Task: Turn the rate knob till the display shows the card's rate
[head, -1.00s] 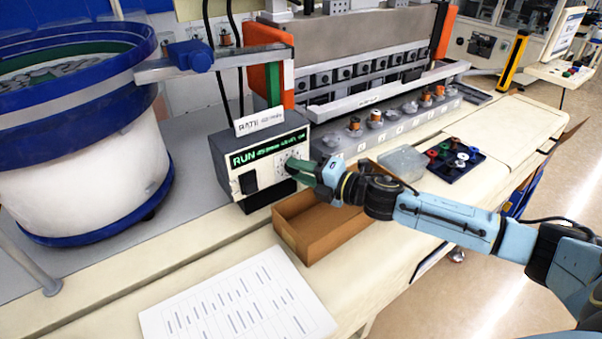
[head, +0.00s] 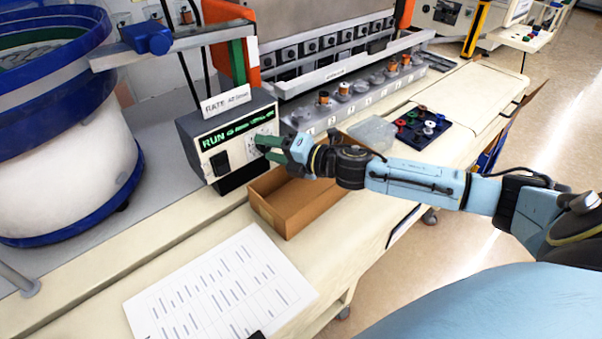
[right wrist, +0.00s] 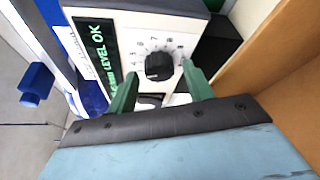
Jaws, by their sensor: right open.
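The rate knob (right wrist: 158,66) is black with a pale pointer line, on a white numbered dial on the front of the controller (head: 207,141). Its green display (head: 238,128) reads RUN with smaller text I cannot make out; the right wrist view shows part of it, ending in LEVEL OK. The white rate card (head: 226,101) stands on top of the controller; its number is too small to read surely. My right gripper (head: 262,147) is open at the dial, its green fingers (right wrist: 160,85) spread to either side just below the knob, holding nothing. My left gripper is not identifiable.
An open cardboard box (head: 290,205) sits just below my right gripper. A printed sheet (head: 220,290) lies on the bench in front. The bowl feeder (head: 60,160) stands left of the controller. A clear container (head: 372,132) and a dark parts tray (head: 422,128) are to the right.

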